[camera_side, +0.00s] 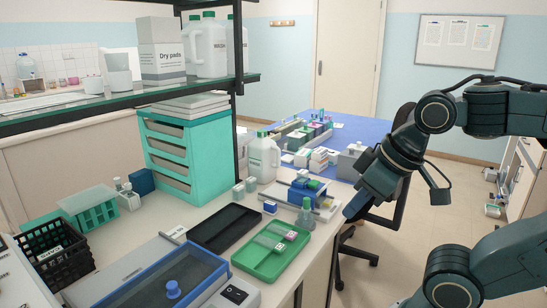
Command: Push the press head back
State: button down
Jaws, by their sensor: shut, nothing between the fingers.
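My gripper (355,207) hangs at the right of the bench, pointing down and to the left, beyond the bench's right edge. Its fingers are shut with nothing seen between them. A low pale device with a blue block and green parts (305,188) stands near the bench's right end, left of my gripper and apart from it. It may be the press with its head, but it is too small to tell the head's position.
A green tray with slides (262,265) and a dark tray (215,238) lie left of the device. A white jug (263,158) stands behind. A chair (385,205) is beside the bench.

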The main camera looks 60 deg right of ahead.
jog(key=c, duration=2.2)
grip_release()
jog(key=c, duration=1.5)
grip_release()
jog(key=shift+w+r, duration=0.1)
jog(key=w+d+r+m+g, duration=0.2)
jog(key=w+d+r+m, duration=0.2)
jog(key=w+d+m, duration=0.75)
jog(key=w+d+f+m, duration=0.1)
jog(key=d+m, duration=0.1)
jog(key=d, duration=0.5)
jog(key=w+d+f+m+g, duration=0.1)
jog(key=d+f+m, duration=0.1)
jog(key=d, duration=0.5)
jog(key=w+d+f+m, duration=0.1)
jog(key=d+m, duration=0.1)
jog(key=d, duration=0.4)
jog(key=shift+w+d+f+g, duration=0.15)
jog(key=shift+w+d+g, duration=0.15)
jog(key=shift+w+d, duration=0.1)
jog(key=shift+f, duration=0.1)
